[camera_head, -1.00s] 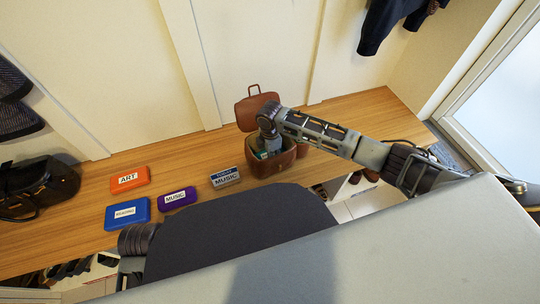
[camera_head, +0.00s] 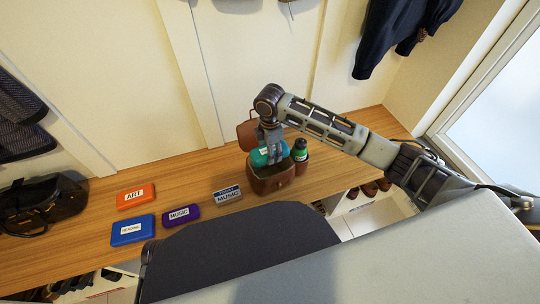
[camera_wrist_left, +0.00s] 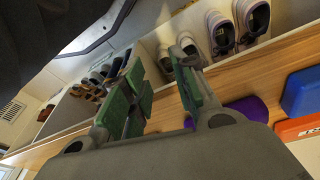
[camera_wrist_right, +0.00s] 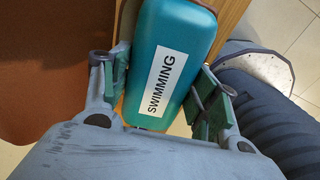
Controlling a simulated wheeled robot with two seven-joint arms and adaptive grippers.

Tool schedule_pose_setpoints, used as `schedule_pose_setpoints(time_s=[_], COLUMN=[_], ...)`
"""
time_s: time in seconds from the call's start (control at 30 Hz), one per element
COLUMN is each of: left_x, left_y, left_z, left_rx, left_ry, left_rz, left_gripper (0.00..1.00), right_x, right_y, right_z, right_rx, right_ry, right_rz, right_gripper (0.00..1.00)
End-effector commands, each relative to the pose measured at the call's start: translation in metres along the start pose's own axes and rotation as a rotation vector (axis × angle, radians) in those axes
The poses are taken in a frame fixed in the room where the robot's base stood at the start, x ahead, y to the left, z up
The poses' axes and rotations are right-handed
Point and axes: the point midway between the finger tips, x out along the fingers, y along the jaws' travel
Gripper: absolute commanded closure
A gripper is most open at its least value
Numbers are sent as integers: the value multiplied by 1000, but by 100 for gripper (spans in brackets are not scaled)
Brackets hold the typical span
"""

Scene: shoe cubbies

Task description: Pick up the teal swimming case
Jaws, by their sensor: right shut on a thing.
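The teal swimming case (camera_wrist_right: 176,60) fills the middle of the right wrist view, its white SWIMMING label facing the camera. In the head view the case (camera_head: 260,157) is above the opening of the brown satchel (camera_head: 272,181). My right gripper (camera_head: 268,146) is shut on the case from above; its fingers (camera_wrist_right: 163,88) lie on both sides of it. My left gripper (camera_wrist_left: 160,95) shows in the left wrist view with its fingers apart and nothing between them, near the bench front.
An orange ART case (camera_head: 136,197), a blue READING case (camera_head: 132,230), a purple MUSIC case (camera_head: 181,214) and a grey-blue MUSIC case (camera_head: 228,197) lie on the bench (camera_head: 100,205). A green-topped bottle (camera_head: 300,150) stands beside the satchel. A black bag (camera_head: 45,205) is at left.

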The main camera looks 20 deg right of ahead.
Motion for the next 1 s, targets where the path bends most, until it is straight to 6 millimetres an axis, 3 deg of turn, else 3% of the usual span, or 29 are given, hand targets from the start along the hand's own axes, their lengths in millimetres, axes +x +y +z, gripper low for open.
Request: schedule_pose_setpoints(time_s=[0.1,0.27,1.0], left_x=[3,6,7], left_y=[-1,-2,-1], left_z=[2,3,4], left_rx=[-1,-1,-2], left_ry=[-9,-14,-16], left_rz=[-3,-4,-2], left_gripper=[72,72,72], right_x=[-14,-22,-22], right_y=[1,0,0], right_z=[0,0,0], right_rx=[0,0,0], right_ry=[1,1,0], right_rz=[1,1,0], right_gripper=[66,66,66])
